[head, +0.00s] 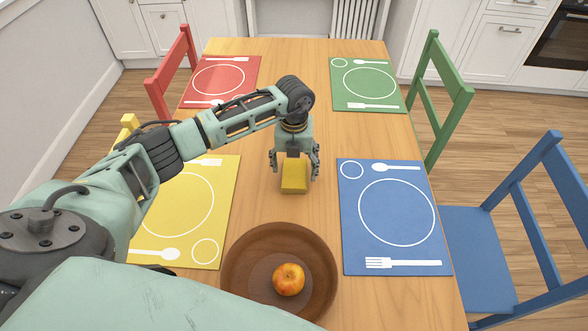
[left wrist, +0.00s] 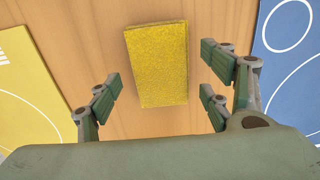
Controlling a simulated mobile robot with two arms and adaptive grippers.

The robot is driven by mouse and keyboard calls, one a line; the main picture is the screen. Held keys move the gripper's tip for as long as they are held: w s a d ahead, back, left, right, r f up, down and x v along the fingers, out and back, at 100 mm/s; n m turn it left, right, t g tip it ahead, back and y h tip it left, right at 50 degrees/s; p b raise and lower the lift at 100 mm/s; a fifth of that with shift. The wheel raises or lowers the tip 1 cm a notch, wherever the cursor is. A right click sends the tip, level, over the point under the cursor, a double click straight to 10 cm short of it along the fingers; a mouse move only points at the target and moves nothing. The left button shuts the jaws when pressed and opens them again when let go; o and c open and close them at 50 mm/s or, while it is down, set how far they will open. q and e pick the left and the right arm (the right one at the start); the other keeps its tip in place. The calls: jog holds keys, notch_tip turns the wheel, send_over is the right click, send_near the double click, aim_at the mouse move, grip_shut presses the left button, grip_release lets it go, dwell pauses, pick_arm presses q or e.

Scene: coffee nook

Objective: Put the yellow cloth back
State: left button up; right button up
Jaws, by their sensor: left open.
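The yellow cloth (head: 294,177) is a small folded block on the wooden table, between the yellow placemat (head: 225,225) and the blue placemat (head: 390,262). My left gripper (head: 296,172) is open above and just behind it in the head view, with fingers on either side. In the left wrist view the cloth (left wrist: 157,65) lies ahead between the spread fingers of my left gripper (left wrist: 158,98), with a gap on both sides. I cannot tell the exact height between fingers and cloth. My right gripper is not in view.
A red placemat (head: 245,68) and a green placemat (head: 340,98) lie at the far end. Red, green, yellow and blue chairs surround the table. The table's far middle is clear.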

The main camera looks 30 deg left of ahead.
aim_at(294, 173)
pick_arm(q)
notch_tip(294, 173, up, 10)
jog(key=b, duration=0.1)
jog(key=shift+r, duration=0.15)
